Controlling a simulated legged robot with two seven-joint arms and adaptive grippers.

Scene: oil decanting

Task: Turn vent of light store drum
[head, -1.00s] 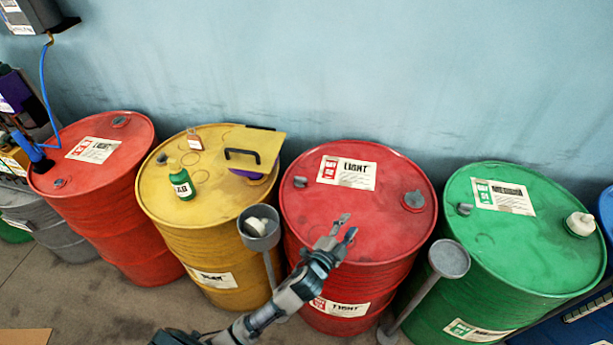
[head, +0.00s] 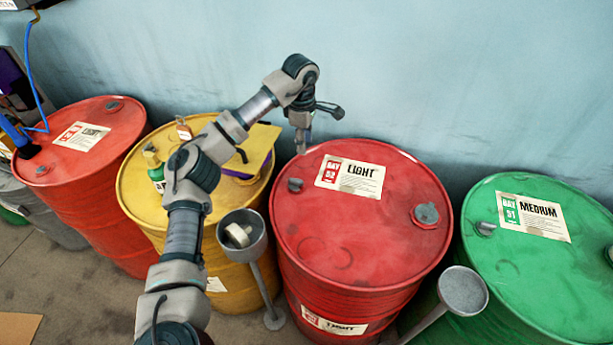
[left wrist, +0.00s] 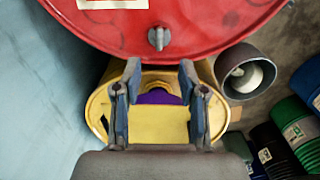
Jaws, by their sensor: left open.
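The red drum labelled LIGHT (head: 350,245) stands in the middle of the head view. Its small grey vent (head: 295,184) sits upright near the left rim of the lid, and a larger grey cap (head: 426,214) is at the right. My left gripper (head: 301,148) points down by the drum's back left rim, apart from the vent and behind it in the picture. In the left wrist view, the vent (left wrist: 158,38) lies just beyond the open, empty fingers (left wrist: 158,85). My right gripper is not in view.
A yellow drum (head: 135,200) with a yellow plate (head: 262,140) on it stands to the left. Another red LIGHT drum (head: 95,180) is farther left. A green MEDIUM drum (head: 520,270) is at the right. Grey funnel stands (head: 240,228) (head: 463,290) flank the middle drum's front. A blue wall is close behind.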

